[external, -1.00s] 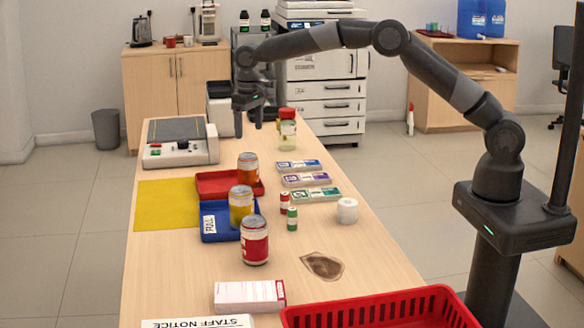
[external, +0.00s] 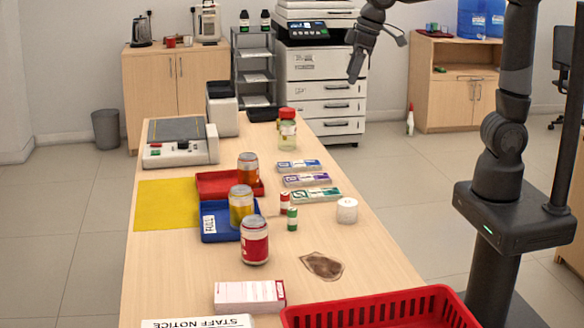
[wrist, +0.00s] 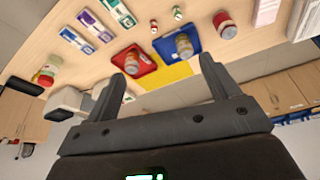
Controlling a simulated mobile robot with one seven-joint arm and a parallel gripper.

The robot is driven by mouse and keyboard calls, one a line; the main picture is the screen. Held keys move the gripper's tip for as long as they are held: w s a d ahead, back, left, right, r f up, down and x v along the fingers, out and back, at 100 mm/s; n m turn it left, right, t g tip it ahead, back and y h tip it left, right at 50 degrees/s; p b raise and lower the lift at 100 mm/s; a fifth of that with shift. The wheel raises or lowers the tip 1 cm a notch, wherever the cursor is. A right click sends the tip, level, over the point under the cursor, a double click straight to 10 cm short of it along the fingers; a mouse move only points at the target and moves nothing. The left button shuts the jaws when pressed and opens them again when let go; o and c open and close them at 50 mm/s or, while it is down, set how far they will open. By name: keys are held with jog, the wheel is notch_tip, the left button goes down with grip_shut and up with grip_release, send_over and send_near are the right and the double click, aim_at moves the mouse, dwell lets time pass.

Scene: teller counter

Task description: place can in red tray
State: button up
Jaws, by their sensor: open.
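An orange can (external: 248,169) stands upright in the red tray (external: 209,186). A yellow can (external: 240,205) stands in the blue tray (external: 215,235), which has a label reading FULL. A red can (external: 254,241) stands on the counter in front of the blue tray. In the wrist view the red tray (wrist: 146,53) and blue tray (wrist: 165,46) show beyond the fingers. My gripper (external: 357,74) is raised high, to the right of the counter's far end, well away from the cans. It is open and empty; its fingers are spread in the wrist view (wrist: 160,72).
A red basket (external: 380,310) is at the front right. A glass jar (external: 287,130), banknote bundles (external: 305,180), two small cylinders and a white roll (external: 347,210) stand right of the trays. A yellow mat (external: 165,205) lies left. Bare counter surrounds the brown patch (external: 322,265).

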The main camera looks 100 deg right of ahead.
jog(key=s+a+f+n+t, duration=0.1)
jog(key=s+a+f, duration=0.2)
jog(key=s, duration=0.7)
jog(key=s+a+f+n+t+y, duration=0.1)
jog(key=s+a+f+n, duration=0.1)
jog(key=s, duration=0.7)
jog(key=shift+s+a+f, duration=0.4)
jog(key=shift+a, duration=0.4)
jog(key=shift+o, duration=0.2)
